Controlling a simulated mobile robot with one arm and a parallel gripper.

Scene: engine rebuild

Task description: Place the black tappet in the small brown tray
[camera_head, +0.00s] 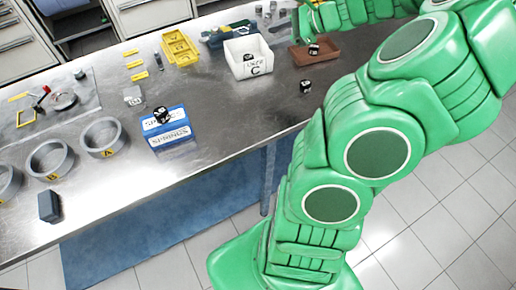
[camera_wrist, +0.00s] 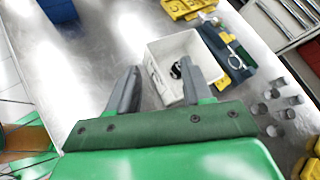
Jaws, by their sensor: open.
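The small brown tray (camera_head: 300,62) sits at the table's near right edge in the head view, with a small black piece with white marks (camera_head: 314,50) in it. A similar black piece (camera_head: 305,87) lies on the table in front of the tray. Another black piece (camera_head: 248,57) shows at the white bin (camera_head: 251,70), and a dark piece (camera_wrist: 177,69) is inside that bin in the wrist view. I cannot tell which is the black tappet. My gripper (camera_wrist: 160,68) is open, its fingers apart in front of the bin, with nothing seen between them.
A blue springs box (camera_head: 168,128) carries another black piece. A yellow tray (camera_head: 180,48) and a dark green tool holder (camera_head: 228,35) stand behind. Several grey cylinders (camera_wrist: 275,108) stand beyond the bin. Grey rings (camera_head: 102,137) are at the left. The middle table is fairly clear.

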